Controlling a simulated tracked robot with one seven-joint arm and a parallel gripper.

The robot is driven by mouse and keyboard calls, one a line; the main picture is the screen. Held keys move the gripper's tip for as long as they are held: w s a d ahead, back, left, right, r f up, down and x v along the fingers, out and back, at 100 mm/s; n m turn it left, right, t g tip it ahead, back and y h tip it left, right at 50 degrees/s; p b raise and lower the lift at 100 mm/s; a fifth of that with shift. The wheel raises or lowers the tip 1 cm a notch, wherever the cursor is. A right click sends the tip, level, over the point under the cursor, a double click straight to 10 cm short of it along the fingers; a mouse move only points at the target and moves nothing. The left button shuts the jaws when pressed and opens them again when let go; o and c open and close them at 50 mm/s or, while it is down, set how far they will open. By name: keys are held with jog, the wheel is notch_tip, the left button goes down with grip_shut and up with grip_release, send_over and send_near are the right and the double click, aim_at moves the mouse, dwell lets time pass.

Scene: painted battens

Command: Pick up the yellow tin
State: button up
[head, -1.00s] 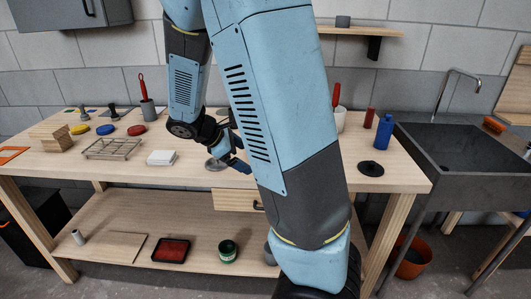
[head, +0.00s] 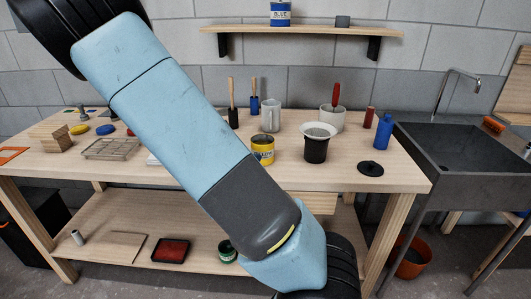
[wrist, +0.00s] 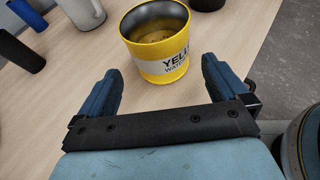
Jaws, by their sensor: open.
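The yellow tin (head: 263,151) stands upright on the workbench, near the middle. In the wrist view the tin (wrist: 160,45) is open-topped, with a pale label band and dark lettering. My gripper (wrist: 158,70) is open and empty. Its two blue fingers point at the tin, with the tin just ahead of and between their tips. I cannot tell whether the near side of the tin lies between the tips. In the head view my arm hides the gripper.
A black pot with a white strainer (head: 317,142) stands just right of the tin. A grey jug (head: 270,115) stands behind it. A black lid (head: 370,168) lies near the right end. The bench in front of the tin is clear.

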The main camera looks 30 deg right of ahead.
aim_at(261, 146)
jog(key=shift+x, duration=3.95)
jog(key=shift+s+f, duration=0.1)
jog(key=shift+f, duration=0.05)
jog(key=c, duration=1.1)
jog(key=shift+r, duration=0.2)
jog(key=shift+r, duration=1.25)
jog(key=s+a+r, duration=0.3)
jog(key=s+r, duration=0.7)
jog(key=s, duration=0.3)
jog(key=shift+s, duration=0.2)
